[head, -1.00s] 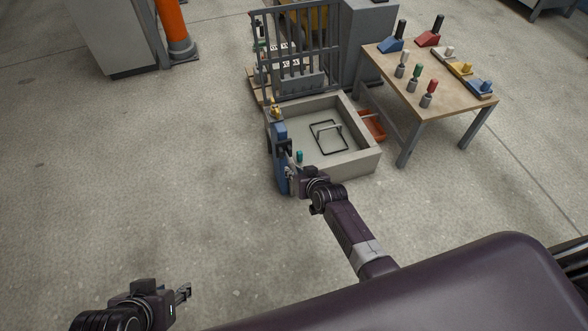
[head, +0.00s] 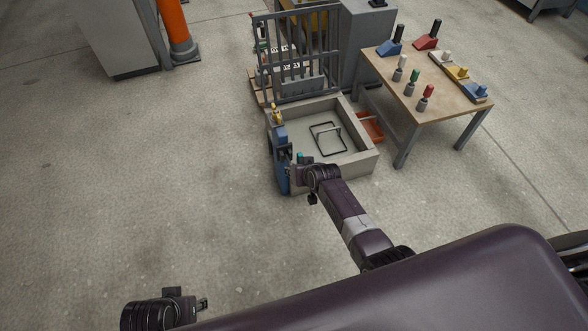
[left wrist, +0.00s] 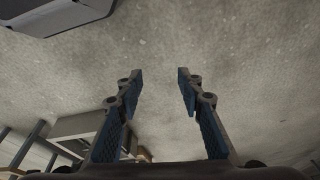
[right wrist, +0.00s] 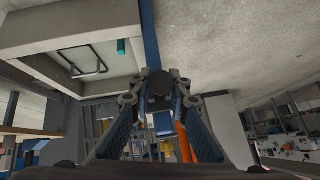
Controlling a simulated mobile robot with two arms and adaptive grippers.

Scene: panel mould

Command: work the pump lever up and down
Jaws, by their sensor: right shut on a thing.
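The blue pump (head: 281,158) stands upright at the left wall of the grey mould box, with a yellow part (head: 276,113) on its top. My right gripper (head: 297,172) is at the pump's near right side. In the right wrist view its fingers (right wrist: 160,96) are shut on a dark round end, apparently the pump lever (right wrist: 160,84). The rest of the lever is largely hidden by the gripper. My left gripper (head: 203,304) is low over the floor, far from the pump. In the left wrist view its fingers (left wrist: 161,75) are apart and empty.
The open mould box (head: 364,166) holds a black wire frame (head: 327,138). A grey barred panel (head: 301,55) stands behind it. A wooden table (head: 425,115) with colored tools and an orange tray (head: 370,127) are to the right.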

